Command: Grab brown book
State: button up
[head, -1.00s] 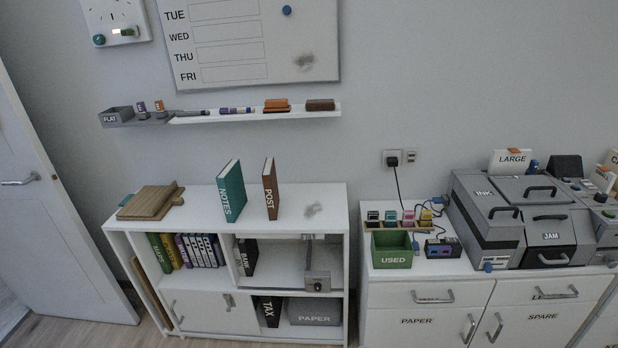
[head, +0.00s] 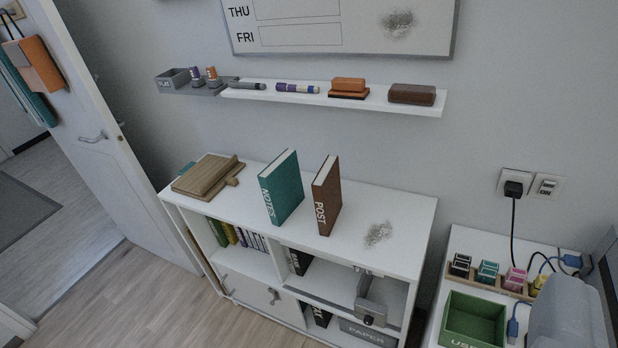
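The brown book (head: 326,198), marked POST, stands upright on top of the white shelf desk (head: 400,230), its spine facing me. The teal NOTES book (head: 284,192) stands upright to its left, with a gap between them. I see no gripper fingers, and nothing touches the brown book. A pale rounded shape cuts into the lower right corner; I cannot tell if it is part of my arm.
A wooden board (head: 208,176) lies on the shelf desk's left end. A wall ledge (head: 310,97) with erasers and markers hangs above. A green bin (head: 474,318) and stamps sit on the right cabinet. An open door (head: 92,120) and bare floor (head: 130,290) are at left.

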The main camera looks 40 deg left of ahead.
aim_at(326, 185)
jog(key=u, duration=0.55)
jog(key=i, duration=0.9)
jog(key=u, duration=0.8)
jog(key=k, duration=0.65)
jog(key=u, duration=0.2)
jog(key=i, duration=0.7)
jog(key=z, duration=0.1)
